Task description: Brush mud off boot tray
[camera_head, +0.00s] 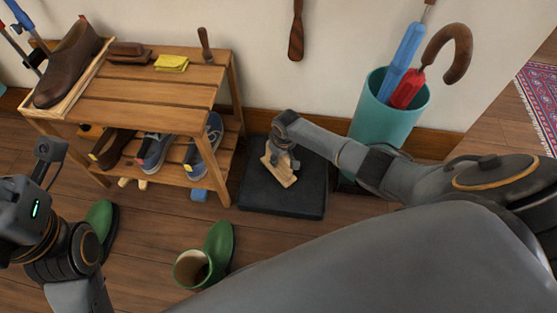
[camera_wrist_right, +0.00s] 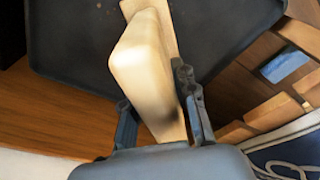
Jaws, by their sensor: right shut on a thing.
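The boot tray (camera_head: 300,205) is a dark, flat square on the floor by the wall, right of the bench. In the right wrist view the tray (camera_wrist_right: 70,50) shows a few small brown specks near the top edge. My right gripper (camera_head: 283,163) is shut on a pale wooden brush (camera_head: 280,178) over the tray. In the right wrist view the brush (camera_wrist_right: 140,60) lies between the two fingers (camera_wrist_right: 153,90); its bristles are not clearly visible. I cannot tell whether it touches the tray. My left arm is at the left edge of the head view; its fingers are not clear.
A wooden bench (camera_head: 140,100) with shoes and a yellow cloth (camera_head: 171,63) stands left of the tray. A teal umbrella stand (camera_head: 375,125) is close on the right. Green boots (camera_head: 219,245) (camera_head: 101,220) are on the floor in front. A blue block (camera_head: 199,195) lies beside the bench.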

